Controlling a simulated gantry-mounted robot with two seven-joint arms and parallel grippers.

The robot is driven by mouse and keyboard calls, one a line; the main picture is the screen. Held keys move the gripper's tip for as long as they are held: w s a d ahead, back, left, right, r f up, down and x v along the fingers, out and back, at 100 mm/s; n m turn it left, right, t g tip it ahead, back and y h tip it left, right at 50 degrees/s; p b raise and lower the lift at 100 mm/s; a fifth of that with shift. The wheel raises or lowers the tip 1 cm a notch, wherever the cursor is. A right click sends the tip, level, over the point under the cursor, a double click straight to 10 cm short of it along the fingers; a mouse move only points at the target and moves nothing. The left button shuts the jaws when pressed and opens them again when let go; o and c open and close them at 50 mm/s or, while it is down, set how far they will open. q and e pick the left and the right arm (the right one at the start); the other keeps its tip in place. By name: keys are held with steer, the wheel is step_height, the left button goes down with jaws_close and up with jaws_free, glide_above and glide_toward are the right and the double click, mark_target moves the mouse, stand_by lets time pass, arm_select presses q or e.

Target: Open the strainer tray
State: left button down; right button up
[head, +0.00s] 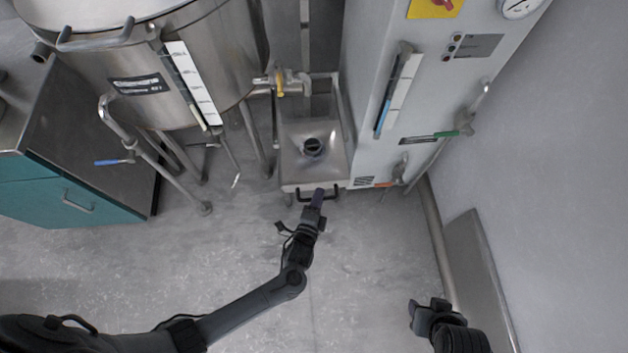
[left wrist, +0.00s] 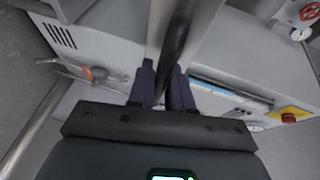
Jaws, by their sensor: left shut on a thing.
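The strainer tray (head: 313,165) is a metal basin with a dark round drain, set low between the steel kettle and the grey cabinet. Its dark bar handle (head: 332,196) runs along the front edge. My left gripper (head: 318,196) is at the handle, with its fingers shut on it. In the left wrist view the fingers (left wrist: 163,90) close around a dark bar that runs up between them; the rest of the tray is mostly hidden there. My right gripper (head: 430,308) is low on the right, apart from everything; its fingers are too unclear to judge.
A large steel kettle (head: 190,70) on legs stands left of the tray. The grey cabinet (head: 390,140) with valves and a gauge stands right. A teal counter (head: 60,195) is at far left. The floor (head: 180,265) in front is clear.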

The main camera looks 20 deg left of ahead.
arm_select(q)
steer(key=shift+s+d, duration=0.2)
steer(key=shift+s, duration=0.3)
steer(key=c, duration=1.1)
jaws_free()
steer(key=shift+s+d+r+p, duration=0.15)
steer(key=shift+s+r+p, duration=0.4)
steer(key=shift+s, duration=1.2)
steer(key=shift+s+d+r+p, duration=0.1)
steer(key=shift+s+p, duration=0.7)
steer(key=shift+s, duration=1)
steer(key=shift+s+d+r+p, duration=0.15)
steer(key=shift+s+r+p, duration=0.4)
steer(key=shift+s, duration=1.2)
steer(key=shift+f, duration=0.2)
